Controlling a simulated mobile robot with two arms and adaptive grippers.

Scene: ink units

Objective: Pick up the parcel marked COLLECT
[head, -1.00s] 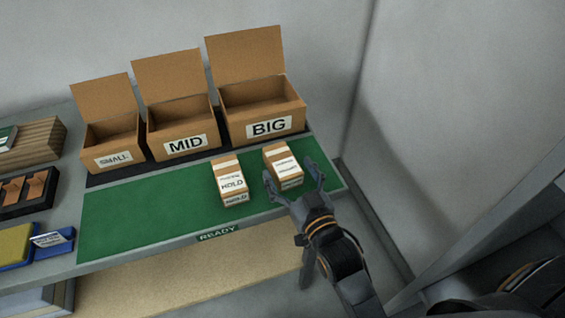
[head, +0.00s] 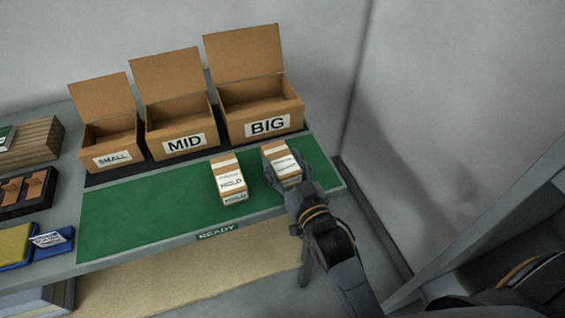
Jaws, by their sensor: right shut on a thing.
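Two small brown parcels with white labels are on the green mat (head: 140,213). The left parcel (head: 230,180) reads HOLD. The right parcel (head: 281,158) has a label too small to read, so I cannot tell whether it says COLLECT. My right gripper (head: 282,172) is shut on this right parcel, with a finger on each side of it. The parcel's lower front is partly hidden by the gripper. It appears to be at or very near the mat. My left gripper is not in view.
Open boxes marked SMALL (head: 113,158), MID (head: 183,143) and BIG (head: 267,126) stand along the back of the mat. A dark tray (head: 25,192) and a blue-and-yellow item (head: 20,245) lie at the left. The mat's left half is clear.

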